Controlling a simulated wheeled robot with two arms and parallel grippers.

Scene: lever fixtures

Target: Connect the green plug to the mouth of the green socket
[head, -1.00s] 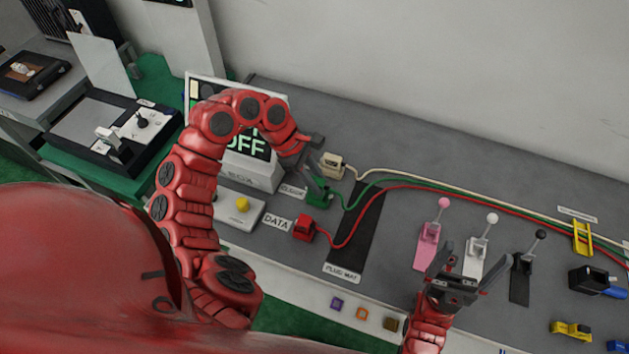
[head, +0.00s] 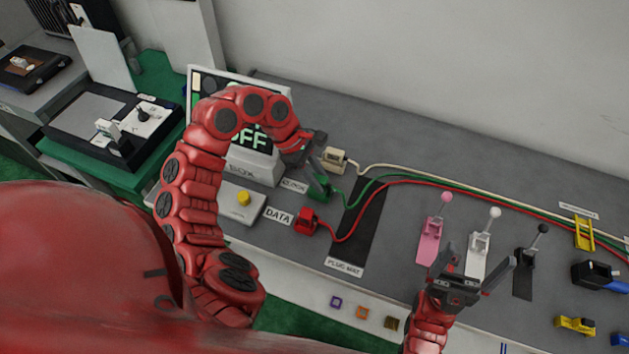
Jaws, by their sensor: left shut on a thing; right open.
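The green plug (head: 318,191) is at the left end of the green cable, at the left edge of the dark plug mat. The mouth of the green socket cannot be made out; my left arm and gripper cover part of the box front. My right gripper (head: 470,272) is open and empty, in front of the pink and white levers.
A red plug (head: 306,220) sits by the DATA label, and a cream plug (head: 334,160) is just behind the green one. The white box (head: 254,165) has a screen reading OFF. Pink (head: 431,237), white (head: 479,248) and black (head: 524,270) levers stand at right.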

